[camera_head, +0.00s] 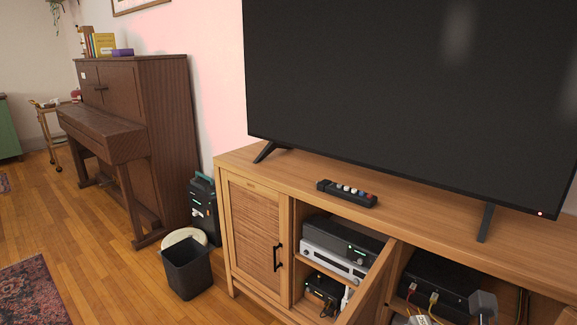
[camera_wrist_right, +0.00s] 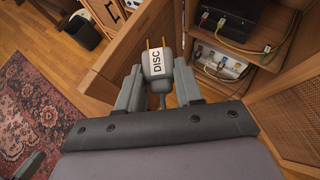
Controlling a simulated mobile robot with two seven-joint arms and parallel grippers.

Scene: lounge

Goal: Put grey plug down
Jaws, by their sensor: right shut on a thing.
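The grey plug (camera_wrist_right: 157,64) is in the right wrist view, with two brass prongs pointing up in the picture and a white label reading DISC. My right gripper (camera_wrist_right: 159,78) is shut on its body, one finger on each side. The plug is held in front of the open TV cabinet (camera_head: 262,171). A grey part at the lower right edge of the head view may be my gripper; I cannot tell.
A power strip (camera_wrist_right: 222,66) with coloured plugs lies in the open compartment, below a black box (camera_wrist_right: 238,17) with cables. A cabinet door (camera_head: 369,287) stands open. A bin (camera_head: 187,268) stands left.

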